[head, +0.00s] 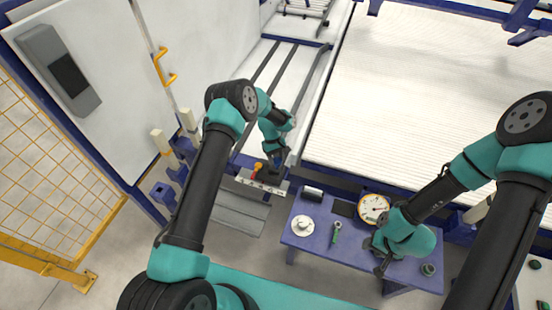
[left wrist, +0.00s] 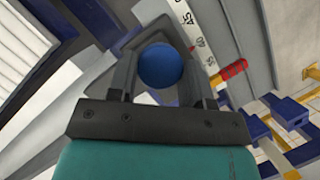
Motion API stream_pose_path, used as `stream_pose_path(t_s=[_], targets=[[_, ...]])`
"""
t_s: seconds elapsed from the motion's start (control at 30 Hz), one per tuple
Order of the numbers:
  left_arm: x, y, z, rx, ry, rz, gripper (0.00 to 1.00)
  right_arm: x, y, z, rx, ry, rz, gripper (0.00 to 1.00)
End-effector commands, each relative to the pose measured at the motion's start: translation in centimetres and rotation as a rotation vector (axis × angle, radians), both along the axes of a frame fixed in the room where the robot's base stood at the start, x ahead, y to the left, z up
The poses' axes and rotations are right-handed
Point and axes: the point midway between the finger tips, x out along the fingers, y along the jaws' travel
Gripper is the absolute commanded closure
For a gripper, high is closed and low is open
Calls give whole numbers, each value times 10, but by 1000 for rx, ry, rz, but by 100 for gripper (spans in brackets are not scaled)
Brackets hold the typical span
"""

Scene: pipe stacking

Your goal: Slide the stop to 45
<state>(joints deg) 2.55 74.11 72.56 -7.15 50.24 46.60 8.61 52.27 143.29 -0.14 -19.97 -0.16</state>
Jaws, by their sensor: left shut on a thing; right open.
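My left gripper (head: 274,162) is at the lower end of the rail track, just above the white scale strip (head: 262,186). In the left wrist view its two fingers (left wrist: 158,75) are closed around a round blue knob (left wrist: 160,66), which I take to be the stop's knob. The numbered scale (left wrist: 190,22) runs beside the fingers there, with a mark reading 45 near the top. A red handle (left wrist: 232,70) sticks out beside the scale. The stop's body and its exact place on the scale are mostly hidden. My right gripper (head: 379,264) is open at the blue table's front.
A blue table (head: 315,240) holds a white round dial (head: 302,225), a green-handled tool (head: 336,233) and a gauge (head: 373,208). A white ribbed bed (head: 420,90) lies behind. A yellow mesh fence (head: 50,160) stands at the left.

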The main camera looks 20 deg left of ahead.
Motion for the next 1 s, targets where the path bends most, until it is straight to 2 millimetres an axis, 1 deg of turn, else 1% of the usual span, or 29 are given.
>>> stream_pose_path(t_s=[0.1,0.23,0.33,0.57,0.6,0.83,1.0], targets=[[-1,-22,0,-1,1,-3,97,0,0,0,0,0,0,58],[-3,-43,1,-1,0,-2,97,0,0,0,0,0,0,58],[-4,-48,0,-1,0,0,97,0,0,0,0,0,0,58],[-3,-48,0,-1,-1,0,97,0,0,0,0,0,0,58],[-3,-48,0,-1,-1,0,50,0,0,0,0,0,0,58],[-4,-48,0,-1,0,0,29,0,0,0,0,0,0,58],[-4,-48,0,-1,0,0,29,0,0,0,0,0,0,58]])
